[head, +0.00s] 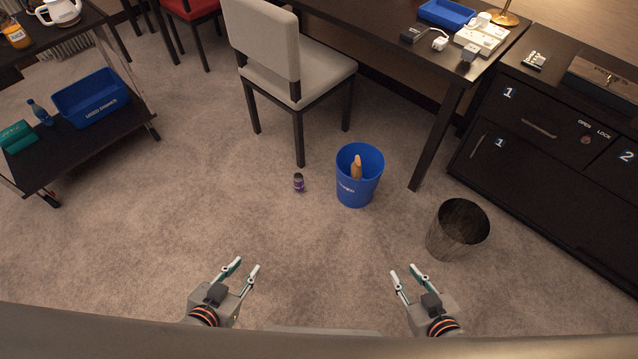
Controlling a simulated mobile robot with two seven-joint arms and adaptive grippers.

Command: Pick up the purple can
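A small purple can (299,183) with a dark top stands on the carpet, left of a blue bin and apart from it. My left gripper (244,267) is open and empty, low in the head view, below and left of the can. My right gripper (403,275) is open and empty, below and right of the can. Neither gripper touches anything.
The blue bin (352,190) holds a yellowish-brown item (356,167). A dark wastebasket (450,238) stands to the right. A grey chair (310,78) is behind the can. A cart (75,150) stands left, dark cabinets (540,150) right. Carpet between grippers and can is clear.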

